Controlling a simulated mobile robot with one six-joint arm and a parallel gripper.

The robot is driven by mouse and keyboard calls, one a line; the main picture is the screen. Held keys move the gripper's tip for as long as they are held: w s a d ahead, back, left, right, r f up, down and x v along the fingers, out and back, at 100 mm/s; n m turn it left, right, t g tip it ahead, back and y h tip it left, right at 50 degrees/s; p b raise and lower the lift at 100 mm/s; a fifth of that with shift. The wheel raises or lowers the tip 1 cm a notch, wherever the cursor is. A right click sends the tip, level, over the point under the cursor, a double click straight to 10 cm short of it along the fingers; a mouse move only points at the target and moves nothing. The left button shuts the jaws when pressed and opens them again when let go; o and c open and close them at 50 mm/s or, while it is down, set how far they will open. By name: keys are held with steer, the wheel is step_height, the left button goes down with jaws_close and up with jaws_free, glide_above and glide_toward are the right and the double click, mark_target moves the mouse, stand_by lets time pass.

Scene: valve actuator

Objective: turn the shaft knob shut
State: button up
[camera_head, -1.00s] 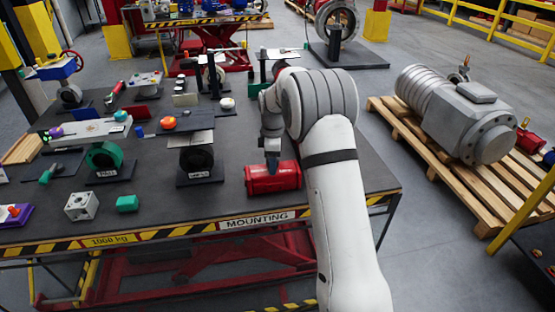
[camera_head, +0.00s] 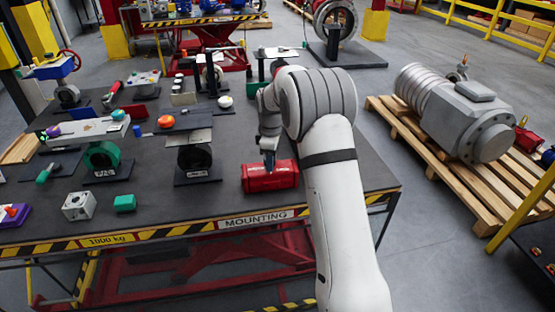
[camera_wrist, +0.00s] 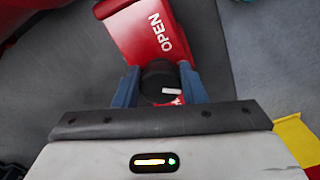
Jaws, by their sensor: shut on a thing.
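The red valve actuator (camera_head: 268,177) lies on the dark table near its front edge, below my arm. In the wrist view the red actuator body (camera_wrist: 148,35) bears the white word OPEN. My gripper (camera_wrist: 160,88) is shut on the knob, with one blue finger on each side. In the head view my gripper (camera_head: 269,163) is small, and the knob cannot be made out there.
Stands with valves fill the left of the table. A wooden pallet (camera_head: 465,200) with a grey machine (camera_head: 462,115) stands right of the table.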

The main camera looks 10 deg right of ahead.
steer(key=m+b, duration=0.1)
steer(key=m, duration=0.5)
steer(key=m+b, duration=0.1)
steer(key=m, duration=0.4)
steer(key=shift+r, duration=0.15)
steer(key=shift+m, duration=0.4)
steer(key=o, duration=1)
step_height(320, 180, up, 8)
steer(key=shift+f+b, duration=0.15)
steer(key=shift+b, duration=0.45)
